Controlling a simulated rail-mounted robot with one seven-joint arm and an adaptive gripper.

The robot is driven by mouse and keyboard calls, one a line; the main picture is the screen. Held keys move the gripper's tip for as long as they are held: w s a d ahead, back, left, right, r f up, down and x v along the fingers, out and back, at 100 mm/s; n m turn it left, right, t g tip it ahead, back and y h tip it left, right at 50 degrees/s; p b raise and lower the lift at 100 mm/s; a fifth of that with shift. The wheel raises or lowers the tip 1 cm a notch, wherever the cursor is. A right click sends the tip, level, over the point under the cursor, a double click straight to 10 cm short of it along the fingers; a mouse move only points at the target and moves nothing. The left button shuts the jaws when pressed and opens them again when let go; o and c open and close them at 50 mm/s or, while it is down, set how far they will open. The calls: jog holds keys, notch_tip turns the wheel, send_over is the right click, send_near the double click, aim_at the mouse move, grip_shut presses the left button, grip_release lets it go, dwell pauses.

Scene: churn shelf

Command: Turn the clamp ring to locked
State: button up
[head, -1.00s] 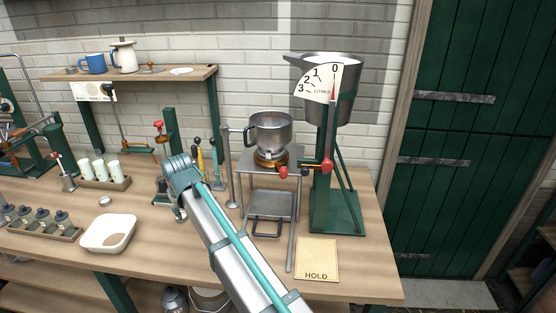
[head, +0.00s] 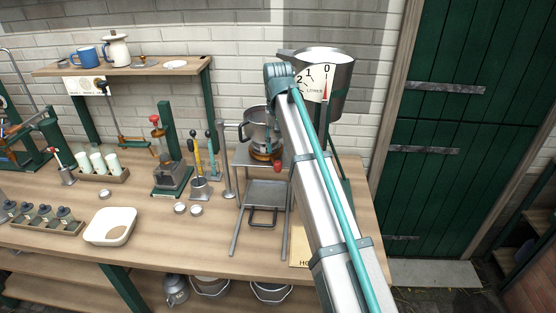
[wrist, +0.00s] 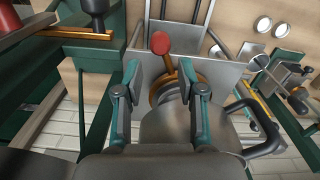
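The clamp ring (head: 262,155) is a brass ring under the steel pot (head: 256,124) on a grey stand. Its short lever ends in a red knob (head: 278,167). In the wrist view the ring (wrist: 160,88) and red knob (wrist: 160,43) show between the fingers of my gripper (wrist: 160,78). My gripper is open, with one finger on each side of the lever; I see no clear contact. In the head view my arm hides the gripper. I cannot read any lock mark on the ring.
The steel hopper with its litre dial (head: 318,84) stands right of the pot, partly behind my arm. The pot's handle (wrist: 265,130) sticks out near the right finger. A HOLD card (head: 298,245) lies in front. Hand tools (head: 198,170) stand left of the stand.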

aim_at(278, 162)
notch_tip(278, 162, down, 7)
jog(key=shift+r+p, duration=0.1)
jog(key=shift+p, duration=0.65)
grip_shut()
